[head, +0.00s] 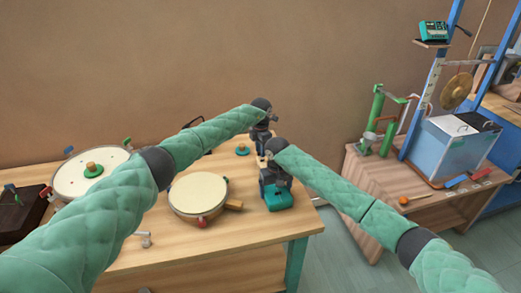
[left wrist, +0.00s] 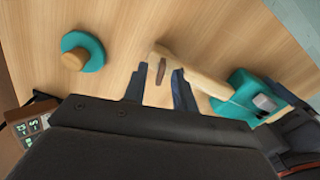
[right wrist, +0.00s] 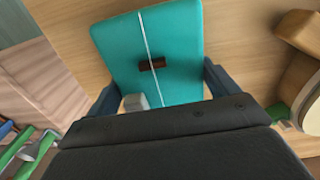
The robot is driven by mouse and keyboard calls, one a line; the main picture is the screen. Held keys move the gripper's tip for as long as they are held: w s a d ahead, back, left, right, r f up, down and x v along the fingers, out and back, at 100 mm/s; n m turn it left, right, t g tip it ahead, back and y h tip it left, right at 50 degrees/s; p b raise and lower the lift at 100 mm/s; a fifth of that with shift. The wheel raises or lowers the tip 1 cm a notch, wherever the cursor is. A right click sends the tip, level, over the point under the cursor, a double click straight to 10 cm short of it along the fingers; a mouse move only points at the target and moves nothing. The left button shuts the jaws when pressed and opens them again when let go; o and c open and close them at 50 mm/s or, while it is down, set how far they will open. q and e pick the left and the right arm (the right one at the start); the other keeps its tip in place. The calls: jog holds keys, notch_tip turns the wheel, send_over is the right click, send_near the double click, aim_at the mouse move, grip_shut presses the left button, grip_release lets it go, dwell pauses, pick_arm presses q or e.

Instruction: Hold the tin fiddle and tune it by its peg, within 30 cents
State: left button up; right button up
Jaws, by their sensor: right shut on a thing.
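The tin fiddle has a teal body (head: 282,202) at the table's right end. Its string and brown bridge (right wrist: 152,65) show in the right wrist view. My right gripper (head: 275,184) is shut across the body, one finger on each side. The pale wooden neck (left wrist: 205,84) runs from the body toward my left gripper (head: 262,146). The brown peg (left wrist: 161,71) stands at the neck's far end. In the left wrist view my left gripper's fingers are open, one on either side of the peg, with gaps showing.
A round drum (head: 199,193) lies left of the fiddle, and a larger one (head: 72,178) farther left. A teal disc with a wooden knob (left wrist: 82,52) sits near the neck. A dark device with lit digits (left wrist: 28,126) is at the left wrist view's edge.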

pick_arm(q)
grip_shut()
jog(key=shift+m, duration=0.8)
jog(key=shift+f, duration=0.1)
grip_release()
